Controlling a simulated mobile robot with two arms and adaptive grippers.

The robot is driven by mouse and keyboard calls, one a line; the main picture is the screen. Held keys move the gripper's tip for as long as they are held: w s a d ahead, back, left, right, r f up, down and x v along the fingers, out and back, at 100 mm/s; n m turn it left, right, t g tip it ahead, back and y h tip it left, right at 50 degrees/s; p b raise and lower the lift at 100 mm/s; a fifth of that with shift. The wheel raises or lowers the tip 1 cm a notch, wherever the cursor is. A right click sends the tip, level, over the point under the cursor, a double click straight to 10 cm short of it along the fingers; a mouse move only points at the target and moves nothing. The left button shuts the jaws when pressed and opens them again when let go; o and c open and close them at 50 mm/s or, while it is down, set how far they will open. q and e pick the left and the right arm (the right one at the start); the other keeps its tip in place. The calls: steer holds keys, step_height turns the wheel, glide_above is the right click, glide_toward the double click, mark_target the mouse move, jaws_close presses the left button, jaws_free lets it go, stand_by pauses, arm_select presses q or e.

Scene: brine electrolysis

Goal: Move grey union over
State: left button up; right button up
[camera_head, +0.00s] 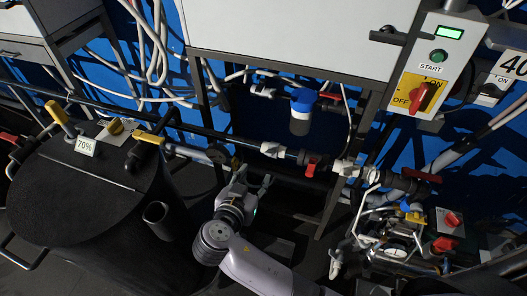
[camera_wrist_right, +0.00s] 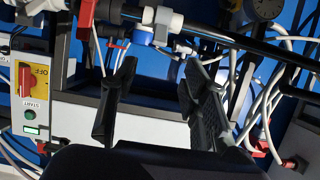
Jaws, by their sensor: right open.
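A dark grey fitting (camera_head: 218,153), which looks like the grey union, sits on the pipe right of the tank; I cannot be sure it is the one named. A similar dark fitting shows at the top of the right wrist view (camera_wrist_right: 236,18). A white union (camera_head: 272,149) sits further right on the same pipe. My right gripper (camera_head: 254,181) is just below the pipe, between these two fittings. In the right wrist view its fingers (camera_wrist_right: 159,62) are spread with nothing between them. My left gripper is not in view.
A black tank (camera_head: 90,205) with a 70% label stands at left. A red-handled valve (camera_head: 310,165) and a blue-topped filter (camera_head: 300,108) are right of the gripper. A control box with a red switch (camera_head: 418,97) is at upper right. Loose hoses and a pump crowd the lower right.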

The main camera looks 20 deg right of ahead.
mark_target(269, 152)
steer(key=p+x, duration=0.3)
steer(key=x, duration=1.1)
steer(key=shift+w+d+f, duration=0.15)
steer(key=shift+w+f, duration=0.05)
steer(key=shift+w, duration=0.1)
steer(key=shift+c, duration=0.2)
jaws_close()
